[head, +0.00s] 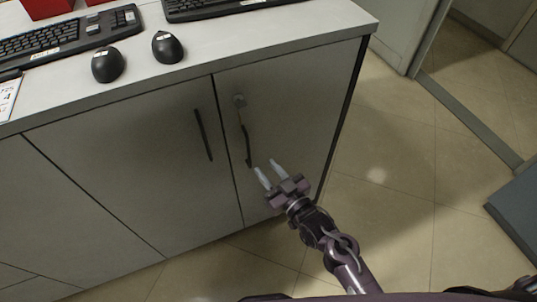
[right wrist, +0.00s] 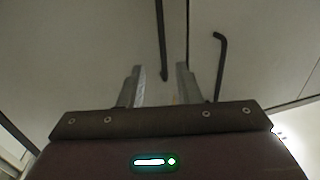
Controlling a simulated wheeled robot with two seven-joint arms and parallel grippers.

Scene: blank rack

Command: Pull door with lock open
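The cabinet door with the lock (head: 290,110) is the right-hand door, closed flush with the cabinet. Its round lock (head: 239,100) sits near the top left corner. Its dark bar handle (head: 247,145) stands upright below the lock. My right gripper (head: 266,167) is just below and right of the handle's lower end, with its two fingers apart and nothing held. In the right wrist view, one dark bar (right wrist: 162,40) ends between the open fingers (right wrist: 159,75). A second bar (right wrist: 218,65) stands right of them; which handle is which there is unclear. My left gripper is out of view.
The neighbouring door (head: 120,160) is closed and has its own dark handle (head: 203,135). On the white top (head: 230,50) lie two black mice (head: 107,65) (head: 168,47) and keyboards (head: 70,38). Tiled floor (head: 390,200) is open right of the cabinet.

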